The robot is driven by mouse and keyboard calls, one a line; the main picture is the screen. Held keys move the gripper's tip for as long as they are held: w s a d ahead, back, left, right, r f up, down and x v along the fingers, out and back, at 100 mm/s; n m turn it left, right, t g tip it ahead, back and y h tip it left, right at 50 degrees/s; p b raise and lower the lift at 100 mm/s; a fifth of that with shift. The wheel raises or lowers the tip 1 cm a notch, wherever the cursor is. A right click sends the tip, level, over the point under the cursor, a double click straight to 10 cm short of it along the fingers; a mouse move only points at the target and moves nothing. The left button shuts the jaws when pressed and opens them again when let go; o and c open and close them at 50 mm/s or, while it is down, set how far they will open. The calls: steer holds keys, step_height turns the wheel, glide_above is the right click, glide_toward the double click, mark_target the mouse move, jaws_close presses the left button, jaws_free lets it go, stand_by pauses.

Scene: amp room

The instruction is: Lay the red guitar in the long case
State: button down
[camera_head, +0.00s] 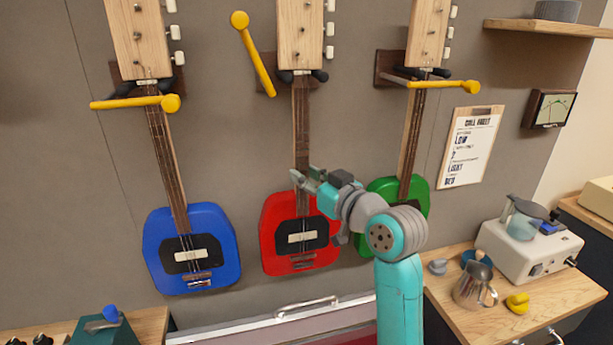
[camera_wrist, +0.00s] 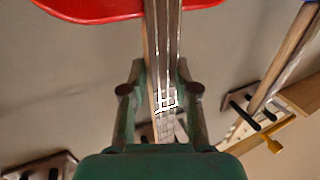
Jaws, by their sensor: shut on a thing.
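The red guitar (camera_head: 278,244) hangs upright on the wall between a blue and a green guitar. Its wooden head sits at the two dark pegs of the middle hanger (camera_head: 266,82). That hanger's yellow latch bar (camera_head: 256,62) is swung up to the left, clear of the neck. My gripper (camera_head: 305,180) is shut on the guitar's neck just above the body. In the wrist view the fingers (camera_wrist: 160,98) flank the neck, and the red body (camera_wrist: 95,8) shows at the top. The long case (camera_head: 320,330) shows only in part at the bottom edge, with a metal handle and reddish surface.
The blue guitar (camera_head: 156,240) hangs at left and the green guitar (camera_head: 418,188) at right, partly behind my arm; yellow latches cross both necks. A wooden bench at right holds a white device (camera_head: 530,248) and a metal jug (camera_head: 474,286). A teal box (camera_head: 100,330) stands lower left.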

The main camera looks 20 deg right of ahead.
mark_target(304, 161)
stand_by(0.4)
steer(key=shift+r, duration=0.2)
steer(key=shift+r, duration=0.15)
steer(key=shift+r, duration=1.3)
steer(key=shift+s, duration=0.15)
